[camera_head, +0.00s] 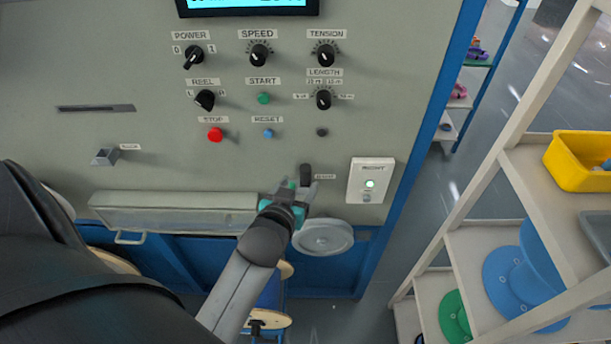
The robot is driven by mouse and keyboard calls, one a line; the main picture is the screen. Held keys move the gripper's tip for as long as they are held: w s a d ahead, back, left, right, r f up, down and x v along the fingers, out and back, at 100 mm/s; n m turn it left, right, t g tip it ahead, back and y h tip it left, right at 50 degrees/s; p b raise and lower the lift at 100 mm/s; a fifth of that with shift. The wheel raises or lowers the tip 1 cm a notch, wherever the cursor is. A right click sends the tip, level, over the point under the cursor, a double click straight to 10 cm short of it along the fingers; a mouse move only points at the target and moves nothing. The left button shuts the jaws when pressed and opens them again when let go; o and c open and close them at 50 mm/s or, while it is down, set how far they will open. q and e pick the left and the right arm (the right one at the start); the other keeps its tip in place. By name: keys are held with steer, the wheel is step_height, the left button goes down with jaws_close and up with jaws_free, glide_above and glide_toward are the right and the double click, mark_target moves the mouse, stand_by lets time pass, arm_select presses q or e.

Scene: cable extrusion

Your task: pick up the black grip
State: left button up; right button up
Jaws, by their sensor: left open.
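The black grip (305,172) is a small dark upright piece on the lower right of the grey machine panel, beside a small label. My left gripper (302,187) is open, with teal parts at its fingers. Its fingertips are just below the black grip in the picture. The lower part of the grip is partly hidden by the fingers, and I cannot tell whether they touch it. My right gripper is not in view.
The panel carries several black knobs, a red stop button (215,134) and a white switch box (370,181). A grey round disc (323,237) and a long grey cover (175,212) are close below. Shelves with a yellow bin (580,160) stand right.

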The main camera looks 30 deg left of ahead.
mark_target(304, 176)
arm_select(q)
steer(key=shift+x, duration=2.85)
steer(key=shift+s, duration=0.1)
jaws_close()
